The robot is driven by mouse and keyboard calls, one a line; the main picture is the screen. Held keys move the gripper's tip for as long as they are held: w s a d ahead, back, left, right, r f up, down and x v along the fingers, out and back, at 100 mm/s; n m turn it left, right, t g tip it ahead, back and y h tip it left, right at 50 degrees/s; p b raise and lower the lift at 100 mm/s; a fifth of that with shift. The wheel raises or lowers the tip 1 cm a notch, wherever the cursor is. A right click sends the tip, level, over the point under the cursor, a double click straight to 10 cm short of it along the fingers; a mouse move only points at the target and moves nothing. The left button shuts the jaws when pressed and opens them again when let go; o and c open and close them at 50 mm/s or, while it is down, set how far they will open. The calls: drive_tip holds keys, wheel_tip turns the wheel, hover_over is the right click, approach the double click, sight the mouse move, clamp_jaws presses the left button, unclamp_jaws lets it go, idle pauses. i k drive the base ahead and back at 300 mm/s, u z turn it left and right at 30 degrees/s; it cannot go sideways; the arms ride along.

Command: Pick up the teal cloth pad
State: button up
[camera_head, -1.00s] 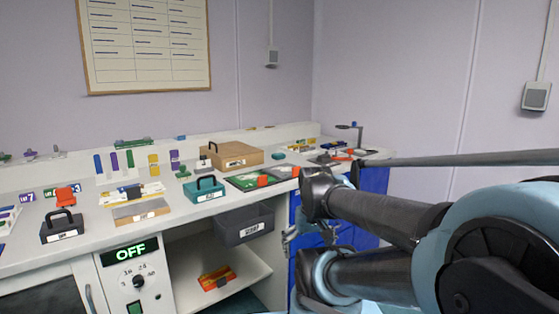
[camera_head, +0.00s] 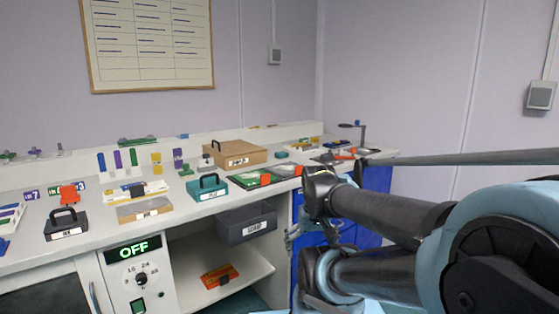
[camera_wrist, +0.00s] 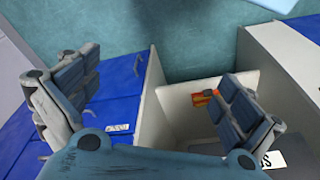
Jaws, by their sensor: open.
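A small flat teal piece (camera_head: 281,154), which may be the cloth pad, lies on the far right part of the bench top. It is too small in the head view to tell its material. My gripper (camera_wrist: 155,95) is open and empty in the wrist view, with its two fingers wide apart above the blue cabinet and open shelf. In the head view, my gripper (camera_head: 292,238) is partly hidden at the bench's front, below the top and well away from the teal piece. No teal pad shows in the wrist view.
A teal handled box (camera_head: 207,188), a brown box (camera_head: 233,153) and a dark handled box (camera_head: 65,225) stand on the bench. A dark grey bin (camera_head: 246,225) sits below its front edge. A red-orange packet (camera_head: 220,277) lies on the lower shelf.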

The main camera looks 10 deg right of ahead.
sight(280, 155)
drive_tip(key=z, duration=1.7)
drive_tip(key=k, duration=0.75)
drive_tip(key=u, duration=1.2)
drive_tip(key=i, duration=1)
